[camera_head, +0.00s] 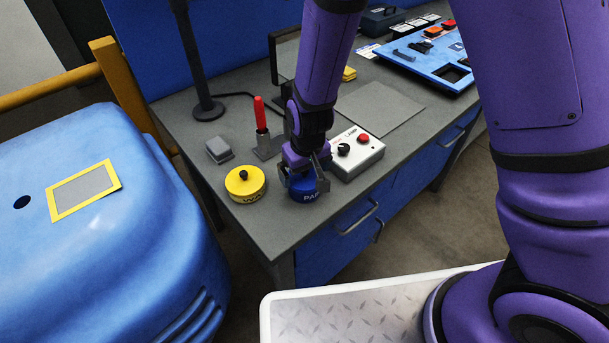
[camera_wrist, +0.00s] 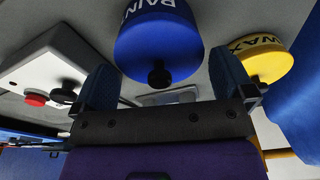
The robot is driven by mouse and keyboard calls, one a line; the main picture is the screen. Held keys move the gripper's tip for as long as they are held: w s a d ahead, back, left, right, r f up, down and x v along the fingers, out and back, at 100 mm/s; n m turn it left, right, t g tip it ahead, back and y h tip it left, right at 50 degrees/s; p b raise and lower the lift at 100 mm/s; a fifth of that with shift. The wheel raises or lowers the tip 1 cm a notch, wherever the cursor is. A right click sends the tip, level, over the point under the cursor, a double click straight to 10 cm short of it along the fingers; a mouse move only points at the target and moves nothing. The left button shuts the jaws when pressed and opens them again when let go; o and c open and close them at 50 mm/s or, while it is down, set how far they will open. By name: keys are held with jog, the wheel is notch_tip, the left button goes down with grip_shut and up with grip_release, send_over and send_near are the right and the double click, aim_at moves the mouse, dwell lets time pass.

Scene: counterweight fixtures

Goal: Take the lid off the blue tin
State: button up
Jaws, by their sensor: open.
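The blue tin (camera_head: 304,197), lettered "PAINT" in white, stands near the front edge of the grey workbench. In the wrist view the blue tin (camera_wrist: 155,45) shows its blue lid with a black knob (camera_wrist: 160,75) on top. The lid is on the tin. My gripper (camera_head: 305,184) is over the tin, pointing down. In the wrist view my open gripper (camera_wrist: 168,88) has one finger to each side of the knob, with visible gaps and nothing held. In the head view my gripper hides the knob and most of the lid.
A yellow tin (camera_head: 245,185) lettered "WAX" stands close on the left. A white control box (camera_head: 358,158) with knobs stands close on the right. A red-handled tool in a holder (camera_head: 265,140) is behind. Clear bench (camera_head: 270,232) lies in front.

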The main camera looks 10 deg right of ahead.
jog(key=c, duration=0.6)
jog(key=shift+r, duration=0.15)
